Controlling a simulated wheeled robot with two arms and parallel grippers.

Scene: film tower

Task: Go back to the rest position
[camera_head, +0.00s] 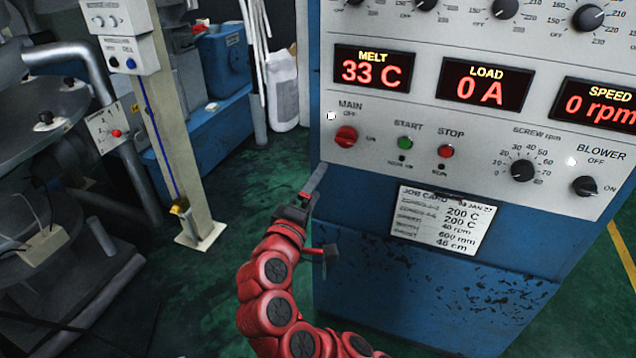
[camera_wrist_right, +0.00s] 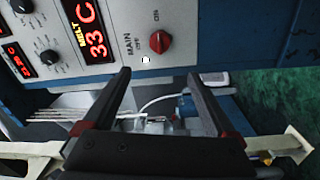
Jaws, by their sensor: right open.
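My right gripper (camera_head: 311,188) is in front of the left edge of the control panel (camera_head: 470,120), below the red MAIN knob (camera_head: 346,137). It is apart from the knob. In the right wrist view, the two dark fingers of my right gripper (camera_wrist_right: 159,74) are spread with nothing between them. The MAIN knob (camera_wrist_right: 160,42) lies beyond the fingertips in that view, near a small white lamp (camera_wrist_right: 145,59). My left gripper is not in view.
The MELT display (camera_head: 372,70) reads 33 C, LOAD (camera_head: 486,86) reads 0 A and SPEED (camera_head: 600,104) reads 0 rpm. A job card (camera_head: 441,220) is on the blue cabinet front (camera_head: 430,290). A beige post (camera_head: 176,110) stands left. Green floor (camera_head: 240,190) is open between.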

